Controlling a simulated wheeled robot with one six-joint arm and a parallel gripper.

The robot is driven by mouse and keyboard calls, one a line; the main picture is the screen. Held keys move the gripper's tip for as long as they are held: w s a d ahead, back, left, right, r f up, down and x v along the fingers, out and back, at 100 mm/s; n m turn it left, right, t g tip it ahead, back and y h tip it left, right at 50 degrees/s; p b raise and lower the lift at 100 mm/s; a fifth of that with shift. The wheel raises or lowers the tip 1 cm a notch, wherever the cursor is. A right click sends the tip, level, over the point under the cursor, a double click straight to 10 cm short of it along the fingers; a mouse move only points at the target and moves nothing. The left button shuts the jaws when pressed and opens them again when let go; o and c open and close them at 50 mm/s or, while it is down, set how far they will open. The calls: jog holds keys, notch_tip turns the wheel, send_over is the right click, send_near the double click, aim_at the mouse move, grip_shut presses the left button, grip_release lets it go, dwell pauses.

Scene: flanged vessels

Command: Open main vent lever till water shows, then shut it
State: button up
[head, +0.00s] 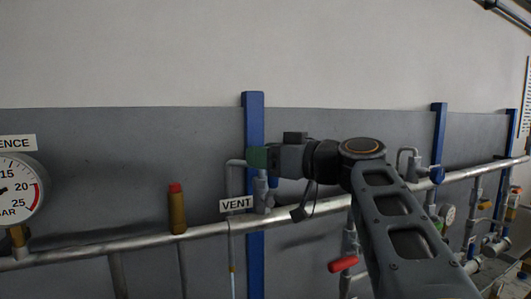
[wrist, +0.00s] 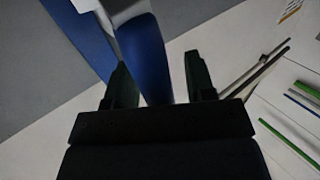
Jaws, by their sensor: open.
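My gripper (head: 258,158) is at the vent valve, in front of a blue post. In the wrist view my gripper (wrist: 158,62) is open, with its two dark green fingers apart. A blue lever (wrist: 146,52) lies between the fingers, nearer the left one; I cannot tell whether either touches it. In the head view my gripper largely hides the valve, so the lever's angle is unclear.
A pressure gauge (head: 14,190) is at the far left. A brass fitting with a red cap (head: 177,208) stands on the pipe. A red handle (head: 343,264) is below my arm. Blue posts (head: 254,120) carry the pipe, with more valves at right.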

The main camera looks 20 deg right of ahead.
jog(key=shift+c, duration=0.5)
grip_shut()
